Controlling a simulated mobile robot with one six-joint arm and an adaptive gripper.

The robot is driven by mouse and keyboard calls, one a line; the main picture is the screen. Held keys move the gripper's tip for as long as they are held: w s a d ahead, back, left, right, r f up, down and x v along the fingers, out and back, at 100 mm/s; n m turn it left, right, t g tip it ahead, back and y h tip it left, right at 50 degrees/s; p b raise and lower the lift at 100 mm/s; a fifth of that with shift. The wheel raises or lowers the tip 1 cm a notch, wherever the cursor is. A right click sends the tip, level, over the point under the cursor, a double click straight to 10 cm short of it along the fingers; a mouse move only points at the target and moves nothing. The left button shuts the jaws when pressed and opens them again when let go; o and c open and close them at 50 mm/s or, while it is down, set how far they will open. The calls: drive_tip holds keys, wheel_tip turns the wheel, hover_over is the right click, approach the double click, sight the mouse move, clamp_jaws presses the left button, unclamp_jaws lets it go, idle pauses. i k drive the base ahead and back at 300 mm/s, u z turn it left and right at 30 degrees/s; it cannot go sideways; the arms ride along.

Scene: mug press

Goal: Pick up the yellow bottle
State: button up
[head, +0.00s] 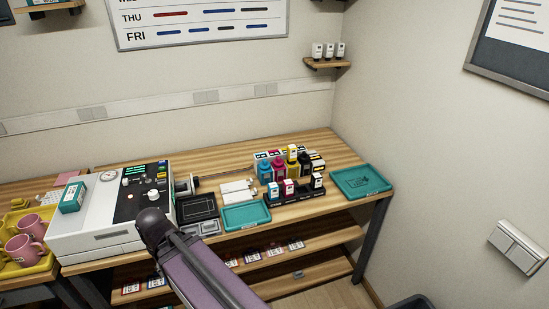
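The yellow bottle (291,167) stands upright near the back right of the wooden workbench. It is in a row of bottles, between a magenta bottle (278,168) on its left and a black bottle (304,161) on its right. A rack of small cartridges in front hides its lower part. My arm reaches up from the bottom of the head view to a dark rounded joint left of the bottles. My gripper is not seen, so its state is hidden.
A cyan bottle (264,173) ends the row at left. The cartridge rack (301,194) stands in front. Teal trays lie at left (246,215) and right (361,181). A large white machine (90,232) fills the bench's left. Pink mugs (24,250) sit at far left.

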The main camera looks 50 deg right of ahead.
sight(292, 149)
drive_tip(key=z, duration=0.75)
drive_tip(key=k, duration=0.1)
drive_tip(key=u, duration=1.85)
drive_tip(key=i, duration=0.8)
drive_tip(key=z, duration=3.8)
drive_tip(key=i, duration=0.1)
drive_tip(key=u, duration=1.75)
